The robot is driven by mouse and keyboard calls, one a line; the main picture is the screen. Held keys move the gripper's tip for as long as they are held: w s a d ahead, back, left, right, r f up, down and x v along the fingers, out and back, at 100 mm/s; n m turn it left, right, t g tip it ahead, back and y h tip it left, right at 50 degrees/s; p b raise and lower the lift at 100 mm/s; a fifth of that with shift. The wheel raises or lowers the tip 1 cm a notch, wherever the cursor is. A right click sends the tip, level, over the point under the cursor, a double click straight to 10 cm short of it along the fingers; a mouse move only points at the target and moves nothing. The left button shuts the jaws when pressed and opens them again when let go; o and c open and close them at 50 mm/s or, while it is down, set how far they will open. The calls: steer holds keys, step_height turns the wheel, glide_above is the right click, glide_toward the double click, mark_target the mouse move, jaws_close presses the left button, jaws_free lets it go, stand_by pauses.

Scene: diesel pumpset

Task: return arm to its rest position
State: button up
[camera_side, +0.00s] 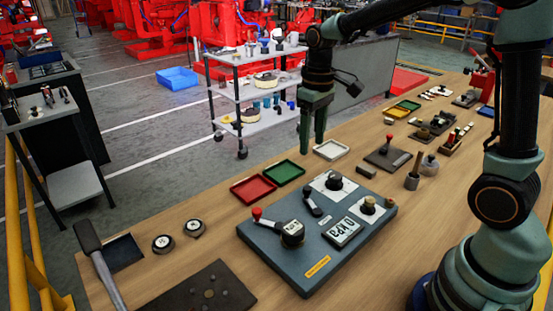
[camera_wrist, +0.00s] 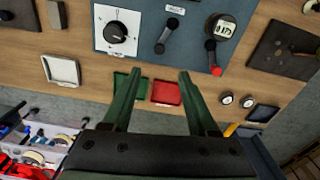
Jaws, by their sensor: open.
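My gripper (camera_side: 313,128) hangs above the far edge of the wooden bench, fingers pointing down. In the wrist view my gripper (camera_wrist: 157,98) shows two green fingers spread apart with nothing between them. The grey control panel (camera_side: 318,268) lies on the bench nearer the camera, with a red-tipped lever (camera_side: 257,214), knobs and a small display marked in kPa (camera_side: 343,231). The gripper is apart from the panel, on its far side. In the wrist view the panel (camera_wrist: 140,48) lies beyond the fingertips.
A red tray (camera_side: 253,189), a green tray (camera_side: 284,172) and a white tray (camera_side: 331,149) lie along the far bench edge. A shelf cart (camera_side: 250,95) stands behind the bench. Several tools crowd the right.

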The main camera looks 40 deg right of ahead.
steer(key=s+a+r+m+t, duration=0.1)
steer(key=s+r+t, duration=0.4)
steer(key=s, duration=0.6)
steer(key=shift+s+a+r, duration=0.25)
steer(key=shift+a+r, duration=0.3)
stand_by(0.7)
